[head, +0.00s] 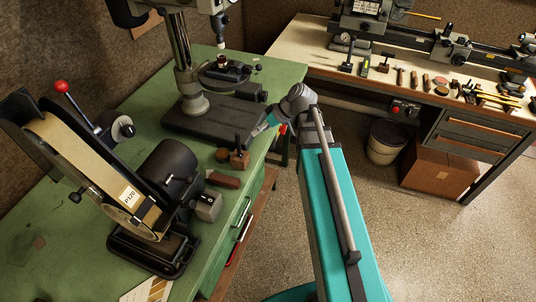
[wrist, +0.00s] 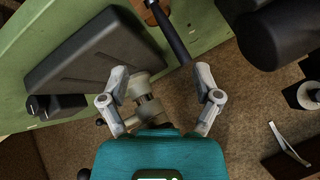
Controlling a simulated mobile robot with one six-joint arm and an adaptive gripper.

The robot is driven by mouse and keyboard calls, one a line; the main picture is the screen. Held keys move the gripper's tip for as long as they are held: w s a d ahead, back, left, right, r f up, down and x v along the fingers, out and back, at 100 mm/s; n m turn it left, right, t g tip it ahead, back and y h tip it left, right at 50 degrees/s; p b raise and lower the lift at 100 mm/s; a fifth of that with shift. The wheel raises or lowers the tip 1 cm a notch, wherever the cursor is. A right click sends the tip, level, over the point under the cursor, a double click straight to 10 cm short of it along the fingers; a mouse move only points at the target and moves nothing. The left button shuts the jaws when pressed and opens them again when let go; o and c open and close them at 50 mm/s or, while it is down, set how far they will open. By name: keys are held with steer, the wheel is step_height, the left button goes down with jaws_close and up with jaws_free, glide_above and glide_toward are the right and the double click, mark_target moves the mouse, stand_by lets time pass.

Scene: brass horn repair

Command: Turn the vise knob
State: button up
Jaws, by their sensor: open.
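A drill press stands on the green bench, with a dark base (head: 215,127) and a small dark assembly, perhaps the vise, on its round table (head: 224,69). I cannot pick out the vise knob with certainty in either view. My gripper (head: 262,127) is at the right edge of the drill press base in the head view, its fingers small and partly hidden by my wrist. In the wrist view my gripper (wrist: 160,97) is open and empty, its grey fingers wide apart. A pale grey round column or fitting (wrist: 146,86) shows between them; I cannot tell its distance.
A belt sander (head: 130,185) stands on the left of the green bench (head: 85,262). A small wooden block with a dark upright handle (head: 238,158) is near my gripper. A second bench (head: 300,48) with tools is at the back right.

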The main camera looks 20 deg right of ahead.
steer(key=s+f+m+g+h+p, duration=0.1)
steer(key=s+f+m+g+h, duration=0.1)
steer(key=s+m+h, duration=0.3)
steer(key=shift+s+f+m+h, duration=0.3)
steer(key=shift+s+f+h, duration=0.35)
steer(key=shift+s, duration=1.25)
steer(key=shift+r+h, duration=0.15)
steer(key=shift+h, duration=0.1)
steer(key=shift+s+d+m+g+h, duration=0.3)
steer(key=shift+s+m+h, duration=0.25)
steer(key=shift+s, duration=0.2)
stand_by(1.8)
